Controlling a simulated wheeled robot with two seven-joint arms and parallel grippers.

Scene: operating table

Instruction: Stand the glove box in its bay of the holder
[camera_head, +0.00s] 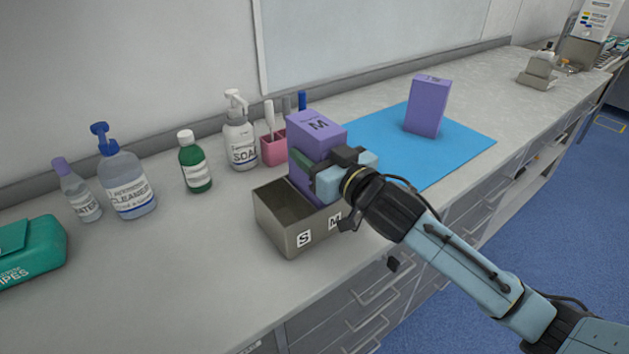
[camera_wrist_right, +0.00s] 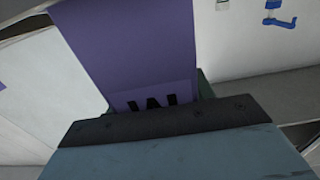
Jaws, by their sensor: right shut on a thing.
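A purple glove box (camera_head: 316,125) marked M stands upright at the M end of the grey metal holder (camera_head: 278,239). Its lower part is behind the holder's front wall and my gripper, so I cannot tell how deep it sits. My right gripper (camera_head: 328,172) is shut on this box from the front right. The box also fills the middle of the right wrist view (camera_wrist_right: 130,45). The holder's S bay at the left looks empty. A second purple box (camera_head: 426,106) stands on the blue mat (camera_head: 462,147). My left gripper is not in view.
A pink cup (camera_head: 271,150) with pens, a soap bottle (camera_head: 241,143), a green bottle (camera_head: 195,167), a cleaner bottle (camera_head: 128,187) and a water bottle (camera_head: 78,196) line the wall. A teal wipes pack (camera_head: 30,256) lies at the left. The counter front-left of the holder is clear.

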